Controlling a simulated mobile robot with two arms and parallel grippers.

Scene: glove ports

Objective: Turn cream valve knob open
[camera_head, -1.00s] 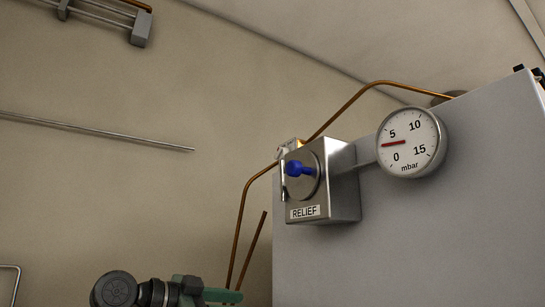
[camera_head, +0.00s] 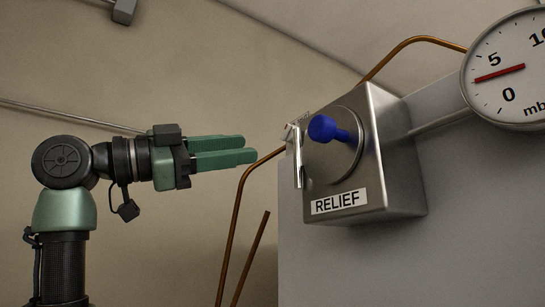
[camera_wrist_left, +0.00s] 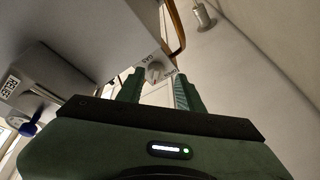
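My right gripper is not in view.
The metal relief box (camera_head: 400,165) with a blue knob (camera_head: 322,128) stands right of my left gripper. A round gauge (camera_head: 515,70) is at upper right, its red needle just below 5. A copper pipe (camera_head: 236,215) runs below the fingertips.

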